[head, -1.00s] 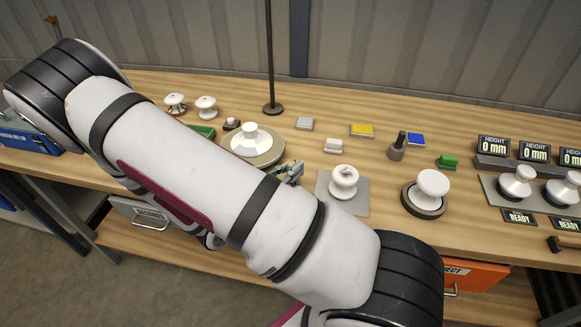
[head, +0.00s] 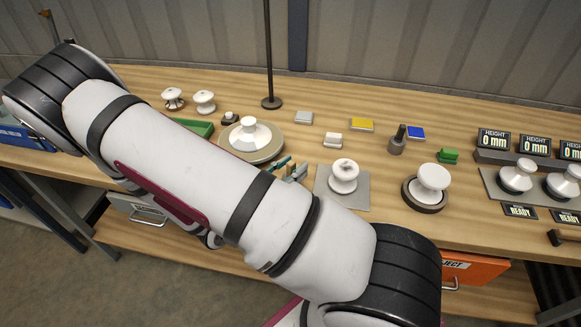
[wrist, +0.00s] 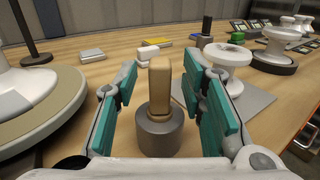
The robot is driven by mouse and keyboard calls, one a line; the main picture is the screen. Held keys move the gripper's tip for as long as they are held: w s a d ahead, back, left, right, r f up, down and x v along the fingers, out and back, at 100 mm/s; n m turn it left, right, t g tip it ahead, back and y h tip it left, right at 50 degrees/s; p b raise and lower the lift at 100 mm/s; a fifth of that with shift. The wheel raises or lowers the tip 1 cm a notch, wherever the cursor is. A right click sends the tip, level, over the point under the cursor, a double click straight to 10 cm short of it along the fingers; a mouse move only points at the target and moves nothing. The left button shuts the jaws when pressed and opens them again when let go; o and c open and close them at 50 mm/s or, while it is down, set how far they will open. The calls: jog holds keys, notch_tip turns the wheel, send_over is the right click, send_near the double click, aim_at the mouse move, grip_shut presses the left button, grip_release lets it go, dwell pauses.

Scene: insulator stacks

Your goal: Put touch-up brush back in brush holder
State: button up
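The touch-up brush (wrist: 160,88), seen as a tan handle, stands upright in a dark grey round holder (wrist: 160,134) in the wrist view. Its bristle end is hidden inside the holder. My gripper (wrist: 162,108) is open, with one teal finger pad on each side of the handle and a visible gap on both sides. In the head view my gripper (head: 288,168) shows small beyond my forearm, its fingers apart; the brush and holder there are mostly hidden by my arm.
A round turntable with a white insulator (head: 249,131) stands left of the gripper. A white insulator (head: 344,176) on a grey mat stands close on the right. A dark-handled tool in a grey base (head: 397,140) and small coloured blocks lie farther back. Height displays stand at right.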

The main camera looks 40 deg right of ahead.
jog(key=shift+a, duration=0.1)
jog(key=s+a, duration=0.1)
jog(key=a, duration=1)
jog(key=shift+a, duration=0.4)
jog(key=shift+s, duration=0.1)
jog(key=s+a+r+m+t+y, duration=0.1)
jog(key=s+r+m+y, duration=0.2)
jog(key=r+m+y, duration=0.3)
jog(key=s+a+r+m+t+y, duration=0.1)
jog(key=s+r+m+y, duration=0.3)
jog(key=r, duration=0.8)
jog(key=s+a+r+m+t+y, duration=0.1)
jog(key=s+a+r+m+y, duration=0.1)
jog(key=r+m+y, duration=0.6)
jog(key=shift+s+r+m+t, duration=0.3)
jog(key=shift+s+r+m, duration=0.25)
jog(key=shift+s, duration=0.25)
